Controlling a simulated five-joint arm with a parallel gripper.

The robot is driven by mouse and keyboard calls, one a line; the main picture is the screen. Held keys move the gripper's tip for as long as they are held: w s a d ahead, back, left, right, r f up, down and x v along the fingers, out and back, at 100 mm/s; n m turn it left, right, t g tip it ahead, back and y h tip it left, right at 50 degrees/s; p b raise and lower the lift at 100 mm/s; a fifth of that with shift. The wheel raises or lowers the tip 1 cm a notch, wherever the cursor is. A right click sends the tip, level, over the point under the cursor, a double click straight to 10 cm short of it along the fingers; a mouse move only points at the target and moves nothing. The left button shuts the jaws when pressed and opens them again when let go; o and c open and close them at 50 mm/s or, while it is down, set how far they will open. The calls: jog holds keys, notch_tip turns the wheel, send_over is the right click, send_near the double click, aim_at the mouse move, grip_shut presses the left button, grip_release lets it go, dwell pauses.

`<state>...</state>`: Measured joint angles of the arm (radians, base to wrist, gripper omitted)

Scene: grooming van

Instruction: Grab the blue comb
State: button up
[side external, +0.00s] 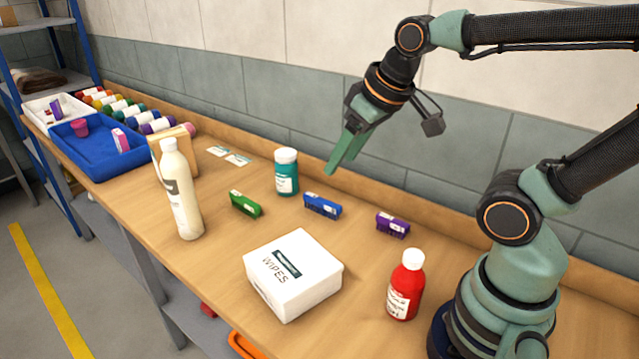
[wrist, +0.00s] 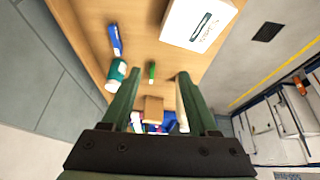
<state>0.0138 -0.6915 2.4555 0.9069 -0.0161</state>
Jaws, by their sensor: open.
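The blue comb (side external: 322,206) is a small blue block-like item with a white label, lying on the wooden bench between a green item and a purple item. It also shows in the wrist view (wrist: 116,40) at the upper left, outside the space between the fingers. My gripper (side external: 342,160) is open and empty, held in the air above the bench, above the comb in the side view and not touching it. Its two green fingers also show in the wrist view (wrist: 158,76).
A green item (side external: 246,204), a teal jar (side external: 286,178) and a purple item (side external: 392,224) stand near the comb. A white wipes box (side external: 293,275), a red bottle (side external: 405,285) and a tall cream bottle (side external: 179,190) stand nearer the front. A blue tray (side external: 85,160) is far left.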

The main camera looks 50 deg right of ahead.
jog(key=w+d+f+g, duration=0.25)
jog(key=w+d, duration=0.35)
jog(key=w, duration=0.4)
jog(key=g, duration=0.3)
send_over(322, 199)
notch_tip(322, 199, down, 10)
jog(key=f, duration=0.7)
jog(key=shift+w+d, duration=0.1)
jog(key=shift+d, duration=0.15)
jog(key=shift+a+f, duration=0.15)
jog(key=shift+f, duration=1.2)
jog(key=shift+a+f, duration=0.15)
jog(key=shift+f, duration=1.2)
grip_shut()
